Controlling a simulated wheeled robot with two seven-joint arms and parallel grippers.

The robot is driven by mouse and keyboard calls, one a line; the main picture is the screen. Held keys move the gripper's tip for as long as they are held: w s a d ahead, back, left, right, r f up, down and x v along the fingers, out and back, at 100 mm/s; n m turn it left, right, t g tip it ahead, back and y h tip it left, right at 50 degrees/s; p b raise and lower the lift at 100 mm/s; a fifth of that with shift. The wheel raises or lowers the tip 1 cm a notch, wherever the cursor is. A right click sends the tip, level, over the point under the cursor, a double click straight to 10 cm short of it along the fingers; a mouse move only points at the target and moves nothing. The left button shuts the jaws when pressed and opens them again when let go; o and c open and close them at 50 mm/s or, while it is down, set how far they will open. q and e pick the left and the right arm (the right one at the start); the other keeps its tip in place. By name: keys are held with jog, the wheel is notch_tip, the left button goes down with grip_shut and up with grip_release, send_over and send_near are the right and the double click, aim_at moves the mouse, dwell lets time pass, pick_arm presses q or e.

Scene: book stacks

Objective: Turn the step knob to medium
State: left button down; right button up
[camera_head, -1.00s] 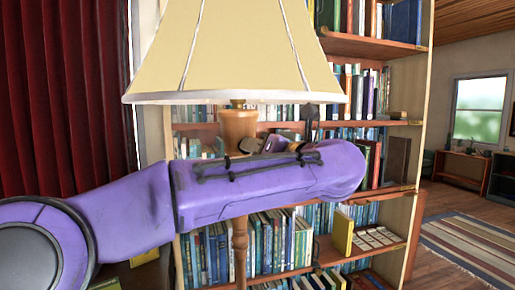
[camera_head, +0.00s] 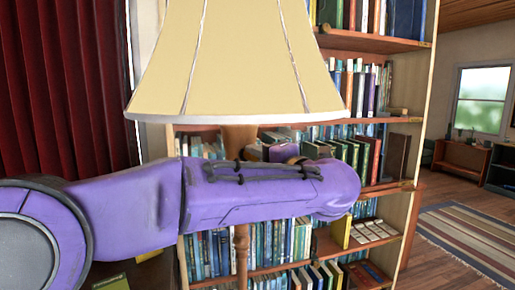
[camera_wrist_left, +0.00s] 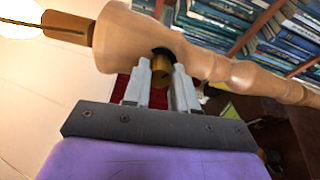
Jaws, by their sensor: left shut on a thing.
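A floor lamp stands before me with a cream shade (camera_head: 235,65) and a turned wooden post (camera_head: 238,136). In the left wrist view the post (camera_wrist_left: 130,38) runs slantwise across the top, and a small brass step knob (camera_wrist_left: 161,70) sticks out of a dark hole in it. My left gripper (camera_wrist_left: 160,76) has its two grey fingers on either side of the knob and is shut on it. In the head view my purple left forearm crosses in front of the post and hides the knob and fingertips. Which setting the knob is at cannot be told.
A tall bookcase (camera_head: 430,75) full of books stands close behind the lamp. A dark red curtain (camera_head: 65,90) hangs at the left. Open wooden floor with a striped rug (camera_head: 465,245) lies at the right.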

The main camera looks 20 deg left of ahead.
pick_arm(q)
jog(key=shift+r+m+p, duration=0.15)
jog(key=shift+m+p, duration=2.75)
jog(key=shift+p, duration=0.3)
jog(key=shift+r+m+p, duration=0.1)
jog(key=shift+m+p, duration=2.8)
jog(key=shift+p, duration=0.25)
jog(key=c, duration=0.9)
grip_release()
jog(key=shift+f, duration=0.1)
jog(key=shift+w+d, duration=0.1)
